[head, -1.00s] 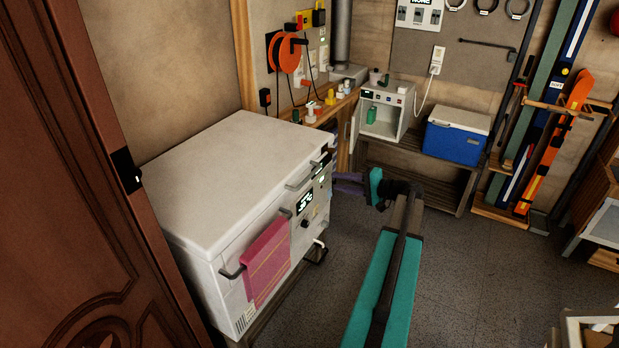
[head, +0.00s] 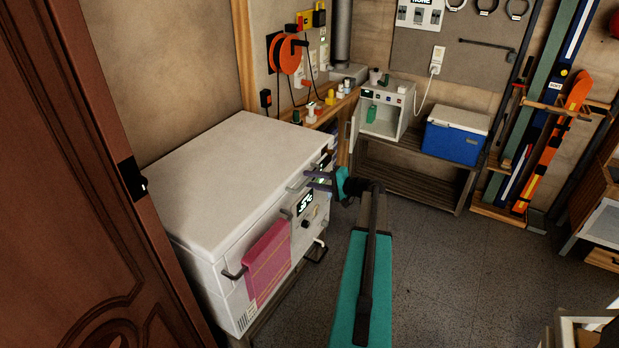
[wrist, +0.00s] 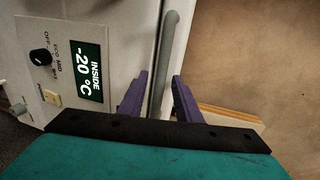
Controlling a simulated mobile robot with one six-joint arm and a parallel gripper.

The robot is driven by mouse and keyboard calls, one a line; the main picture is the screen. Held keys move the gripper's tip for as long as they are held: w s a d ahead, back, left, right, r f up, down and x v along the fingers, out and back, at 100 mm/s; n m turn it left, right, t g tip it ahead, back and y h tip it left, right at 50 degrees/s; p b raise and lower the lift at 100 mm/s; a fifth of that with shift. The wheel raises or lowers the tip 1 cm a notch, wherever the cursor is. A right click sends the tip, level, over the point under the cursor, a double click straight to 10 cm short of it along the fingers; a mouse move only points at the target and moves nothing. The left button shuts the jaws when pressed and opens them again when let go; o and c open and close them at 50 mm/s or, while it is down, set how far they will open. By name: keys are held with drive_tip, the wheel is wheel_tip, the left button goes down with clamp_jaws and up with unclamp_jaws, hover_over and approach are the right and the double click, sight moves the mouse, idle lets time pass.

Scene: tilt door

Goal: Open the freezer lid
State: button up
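The white chest freezer (head: 208,282) stands at the left, with its flat lid (head: 235,180) closed. The lid's grey bar handle (head: 296,187) is at the front edge, partly hidden by my gripper. My gripper (head: 313,180) has purple fingers and is at the handle. In the wrist view, my gripper (wrist: 159,84) is open, with one finger on each side of the handle bar (wrist: 170,42). The fingers look apart from the bar; I cannot tell how deep it sits between them. The display (wrist: 88,72) reads -20 °C.
A pink towel (head: 268,262) hangs on a rail on the freezer front. A brown door (head: 70,190) stands close at the left. A blue cooler (head: 455,137) and a small open white cabinet (head: 385,115) are at the back.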

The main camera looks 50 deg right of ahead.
drive_tip(key=shift+x, duration=0.85)
clamp_jaws()
drive_tip(key=shift+r, duration=0.1)
